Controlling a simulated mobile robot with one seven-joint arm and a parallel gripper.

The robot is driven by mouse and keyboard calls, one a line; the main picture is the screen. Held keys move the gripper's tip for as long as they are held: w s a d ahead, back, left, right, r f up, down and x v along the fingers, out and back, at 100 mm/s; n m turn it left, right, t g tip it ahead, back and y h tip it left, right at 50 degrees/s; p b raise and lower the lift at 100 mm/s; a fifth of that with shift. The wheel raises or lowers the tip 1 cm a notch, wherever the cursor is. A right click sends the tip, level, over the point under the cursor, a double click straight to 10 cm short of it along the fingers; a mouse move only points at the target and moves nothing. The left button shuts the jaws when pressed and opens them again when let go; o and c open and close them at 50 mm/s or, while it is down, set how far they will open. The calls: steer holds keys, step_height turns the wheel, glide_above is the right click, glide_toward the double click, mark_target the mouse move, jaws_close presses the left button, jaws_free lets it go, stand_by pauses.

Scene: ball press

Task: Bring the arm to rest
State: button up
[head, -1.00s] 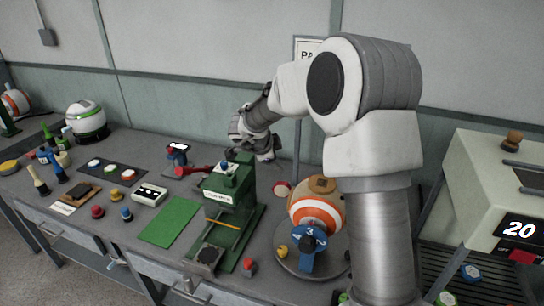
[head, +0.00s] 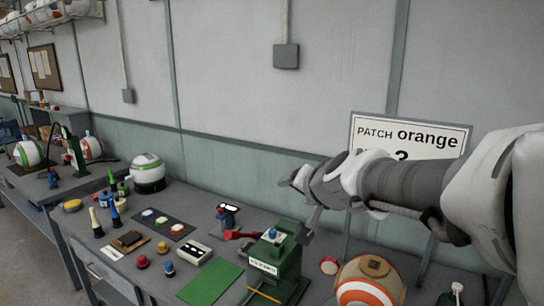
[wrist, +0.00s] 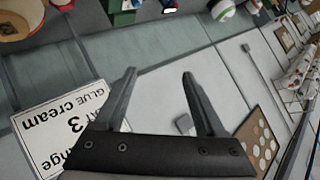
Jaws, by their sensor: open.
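My arm reaches in from the right of the head view, stretched to the left above the bench. My gripper (head: 302,205) is at its end, above and just behind the green press (head: 277,262). In the wrist view my gripper (wrist: 158,85) has its two dark fingers well apart, with nothing between them but the wall. The green press has a blue knob on top and a red lever at its left. An orange-and-white ball (head: 368,286) sits at the lower right, partly cut off by the frame.
A sign reading "PATCH orange" (head: 412,135) stands behind my arm, which covers part of it. A grey wall box (head: 286,57) is above.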

steer(key=s+d+f+n+g+h, duration=0.1)
steer(key=s+d+f+g, duration=0.1)
steer(key=s, duration=0.6)
steer(key=s+d+f+n+g+h, duration=0.1)
steer(key=s+d+f+n+g, duration=0.1)
steer(key=s, duration=0.6)
steer(key=s+d+f+n+g+h, duration=0.1)
steer(key=s+d+f, duration=0.3)
steer(key=s, duration=0.4)
steer(key=shift+s+d+n+g, duration=0.3)
steer(key=shift+s+n+g, duration=0.1)
steer(key=shift+n, duration=0.1)
steer(key=shift+f, duration=0.1)
